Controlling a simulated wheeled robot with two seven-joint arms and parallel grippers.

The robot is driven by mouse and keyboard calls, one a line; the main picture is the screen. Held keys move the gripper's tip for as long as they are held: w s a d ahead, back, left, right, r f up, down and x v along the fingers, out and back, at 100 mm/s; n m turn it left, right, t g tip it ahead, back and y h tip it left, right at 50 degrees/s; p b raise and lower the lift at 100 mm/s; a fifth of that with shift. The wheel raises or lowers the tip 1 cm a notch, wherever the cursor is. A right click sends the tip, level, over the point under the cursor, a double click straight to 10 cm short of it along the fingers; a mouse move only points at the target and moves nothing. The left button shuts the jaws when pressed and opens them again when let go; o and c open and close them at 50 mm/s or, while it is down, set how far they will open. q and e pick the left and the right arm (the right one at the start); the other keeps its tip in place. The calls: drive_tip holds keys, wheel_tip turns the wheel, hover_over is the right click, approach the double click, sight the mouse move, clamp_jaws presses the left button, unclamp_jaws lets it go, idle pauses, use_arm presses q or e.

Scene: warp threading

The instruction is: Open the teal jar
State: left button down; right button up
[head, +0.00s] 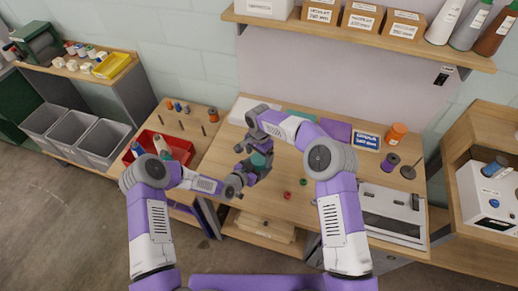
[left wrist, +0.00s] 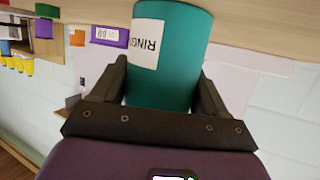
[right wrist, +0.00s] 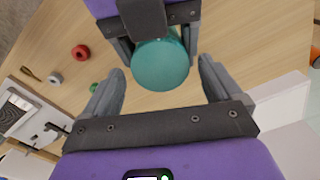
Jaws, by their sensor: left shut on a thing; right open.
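The teal jar (head: 260,159) is above the wooden table (head: 262,213), between my two grippers. In the left wrist view the jar (left wrist: 180,55) has a white label, and the fingers of my left gripper (left wrist: 163,92) press on both its sides. My left gripper (head: 251,174) is shut on it. In the right wrist view the jar's round teal top (right wrist: 161,64) faces the camera, with the left fingers around it. My right gripper (right wrist: 162,88) is open; the top lies just beyond its spread fingertips, with gaps at both sides.
Red (head: 287,195) and green (head: 303,182) rings lie on the table. An orange jar (head: 397,132), a purple spool (head: 390,162) and a white machine-like box (head: 393,214) are at the right. A red tray (head: 178,146) stands at the left. A shelf (head: 360,35) hangs above the back.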

drive_tip(key=shift+f, duration=0.45)
drive_tip(key=shift+c, duration=0.2)
drive_tip(key=c, duration=1)
drive_tip(key=n, duration=0.7)
drive_tip(key=shift+c, duration=0.2)
drive_tip(key=o, duration=1.2)
drive_tip(key=shift+c, duration=0.2)
drive_tip(key=shift+r, duration=0.1)
